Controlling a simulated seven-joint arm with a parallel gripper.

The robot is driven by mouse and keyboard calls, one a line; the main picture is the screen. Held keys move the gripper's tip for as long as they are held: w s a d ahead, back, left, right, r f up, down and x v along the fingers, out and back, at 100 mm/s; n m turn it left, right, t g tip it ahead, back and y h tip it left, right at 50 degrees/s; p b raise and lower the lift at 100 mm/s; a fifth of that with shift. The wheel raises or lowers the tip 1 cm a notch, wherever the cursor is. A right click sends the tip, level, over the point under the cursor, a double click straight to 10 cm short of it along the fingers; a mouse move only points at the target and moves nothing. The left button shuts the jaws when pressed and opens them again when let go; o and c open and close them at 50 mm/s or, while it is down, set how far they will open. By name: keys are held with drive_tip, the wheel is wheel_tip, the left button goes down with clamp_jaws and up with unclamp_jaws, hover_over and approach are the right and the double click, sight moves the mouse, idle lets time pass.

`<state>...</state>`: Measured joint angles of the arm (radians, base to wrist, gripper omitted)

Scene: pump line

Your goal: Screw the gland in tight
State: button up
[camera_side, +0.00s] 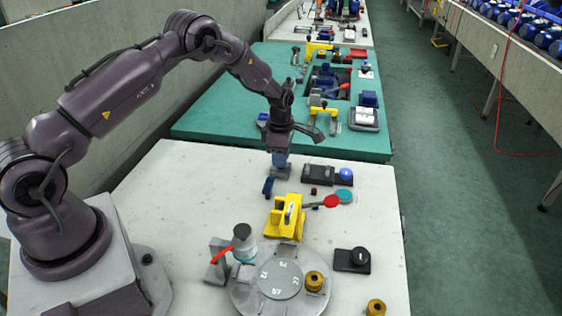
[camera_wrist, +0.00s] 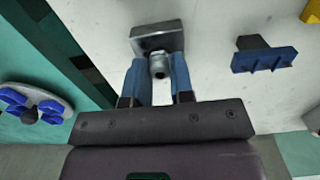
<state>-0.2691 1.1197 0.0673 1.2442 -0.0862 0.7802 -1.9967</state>
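My gripper (camera_side: 281,158) points down over a small grey block (camera_side: 281,172) near the far edge of the white table. In the wrist view, the block (camera_wrist: 157,34) lies just beyond the fingertips. A short round metal fitting, which looks like the gland (camera_wrist: 159,65), stands out from the block toward my palm. The two blue fingers of my gripper (camera_wrist: 160,72) lie one on each side of the gland, with no clear gap at either side, so they look shut on it. In the side view, the fingers hide the gland.
A blue bracket (camera_wrist: 265,57) stands close beside the block. Nearer are a yellow fixture (camera_side: 284,216), a red-handled lever (camera_side: 330,201), a round numbered plate (camera_side: 279,281) and brass pieces (camera_side: 314,281).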

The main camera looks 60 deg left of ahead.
drive_tip(key=m, duration=0.3)
drive_tip(key=shift+m, duration=0.4)
drive_tip(key=m, duration=0.3)
drive_tip(key=shift+m, duration=0.7)
drive_tip(key=m, duration=0.4)
drive_tip(key=shift+m, duration=0.9)
